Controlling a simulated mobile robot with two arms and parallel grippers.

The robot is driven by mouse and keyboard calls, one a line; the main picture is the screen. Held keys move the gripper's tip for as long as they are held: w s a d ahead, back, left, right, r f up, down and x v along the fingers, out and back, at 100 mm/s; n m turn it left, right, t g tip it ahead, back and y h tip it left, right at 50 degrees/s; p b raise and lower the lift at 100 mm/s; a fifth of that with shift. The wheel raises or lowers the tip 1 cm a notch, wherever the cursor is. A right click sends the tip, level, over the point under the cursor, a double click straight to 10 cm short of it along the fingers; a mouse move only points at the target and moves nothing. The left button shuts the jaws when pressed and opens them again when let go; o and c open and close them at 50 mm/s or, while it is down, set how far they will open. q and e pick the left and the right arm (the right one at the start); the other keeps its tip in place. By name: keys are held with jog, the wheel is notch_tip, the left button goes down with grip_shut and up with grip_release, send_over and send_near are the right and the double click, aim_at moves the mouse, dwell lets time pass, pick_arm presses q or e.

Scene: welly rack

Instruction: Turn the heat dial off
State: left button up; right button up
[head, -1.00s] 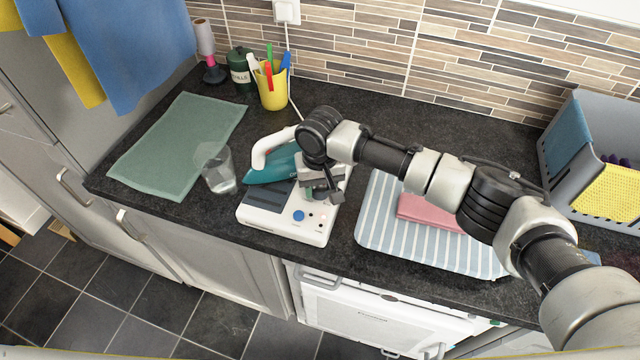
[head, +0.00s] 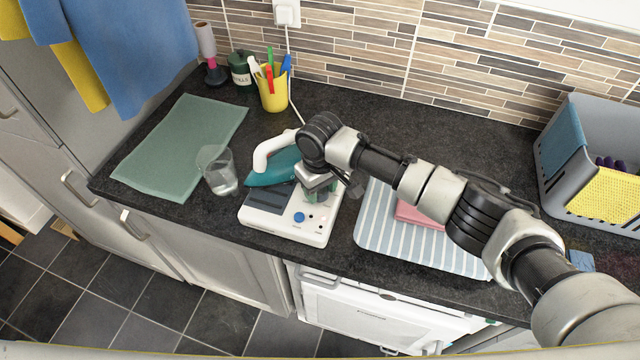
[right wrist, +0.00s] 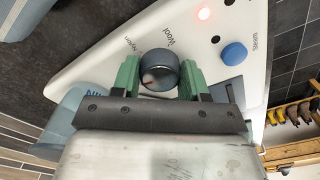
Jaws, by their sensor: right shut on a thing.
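The white base unit (head: 285,224) of the teal iron (head: 272,170) stands on the dark worktop. Its dark round heat dial (right wrist: 159,70) shows in the right wrist view, with the labels Nylon and Wool beside it. The dial has a small reddish pointer mark near its lower left. My right gripper (right wrist: 159,76) has its green fingers on either side of the dial and is shut on it. In the head view my right gripper (head: 320,194) hides the dial. A red light (right wrist: 204,13) glows on the panel near a blue Steam button (right wrist: 234,53). My left gripper is out of view.
A glass (head: 218,172) and a green mat (head: 180,145) lie left of the unit. A striped board (head: 380,235) with pink cloth is at its right. A yellow pen cup (head: 273,93) stands behind. A grey crate (head: 562,205) stands far right.

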jog(key=shift+n+p, duration=0.3)
jog(key=shift+n, duration=0.9)
jog(key=o, duration=0.9)
jog(key=shift+o, duration=0.2)
notch_tip(320, 180, up, 11)
jog(key=b, duration=0.2)
jog(key=shift+f, duration=0.1)
